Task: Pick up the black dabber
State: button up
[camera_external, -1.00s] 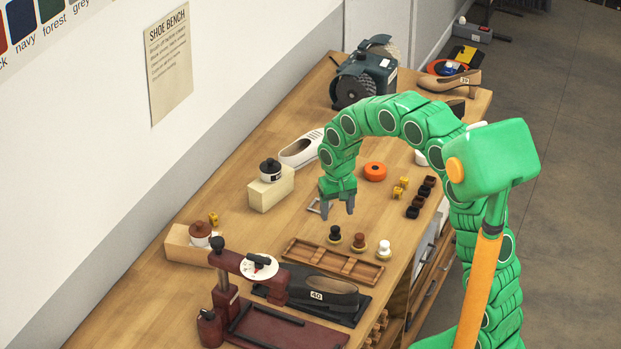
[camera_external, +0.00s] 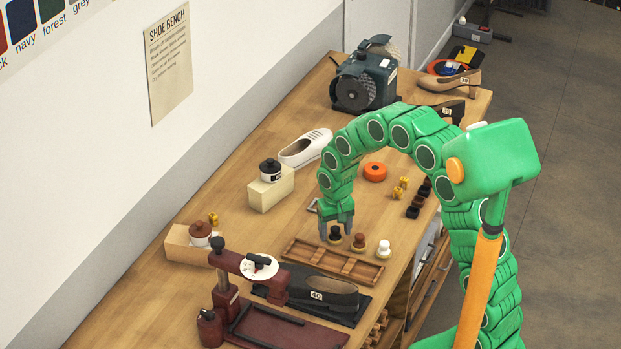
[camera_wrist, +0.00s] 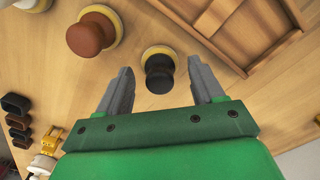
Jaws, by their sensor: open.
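The black dabber (camera_external: 335,234) stands upright on the bench at the left end of a row of dabbers. In the wrist view the black dabber (camera_wrist: 159,75) shows its dark knob on a pale round base. My gripper (camera_external: 337,231) is open and low over it, with its fingers pointing down. In the wrist view my gripper (camera_wrist: 165,84) has one finger on each side of the dabber, with gaps between fingers and knob. The dabber lies a little beyond the midline between the fingertips. I cannot tell how high the fingertips are above the bench.
A brown dabber (camera_external: 359,242) and a white dabber (camera_external: 384,250) stand close to the right. A wooden tray (camera_external: 298,257) lies just in front.

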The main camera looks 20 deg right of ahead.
jog(key=c, duration=1.1)
jog(key=shift+r, duration=0.15)
